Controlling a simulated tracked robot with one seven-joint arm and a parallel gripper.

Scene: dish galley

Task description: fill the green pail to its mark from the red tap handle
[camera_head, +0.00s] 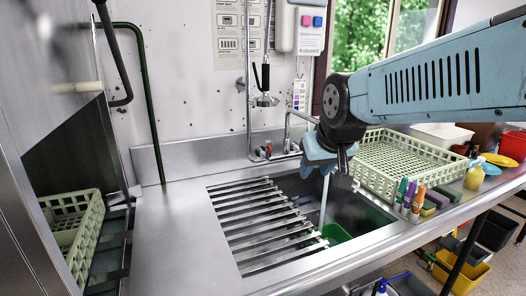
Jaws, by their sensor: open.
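The green pail (336,233) stands in the sink basin, partly hidden by the slatted rack and the basin edge. Its mark and water level cannot be made out. A pale stream of water (323,204) runs down towards the pail. The red tap handle (269,149) is at the base of the tap on the back of the counter, left of my gripper. My gripper (350,172) is open above the sink, in front of the tap spout (298,113), and hides part of it. It appears apart from the red handle.
A slatted metal rack (262,225) covers the sink's left part. A pale green dish rack (405,160) stands right of the sink, with several coloured bottles (410,197) in front. A spray hose (264,98) hangs behind. The left counter (170,235) is clear.

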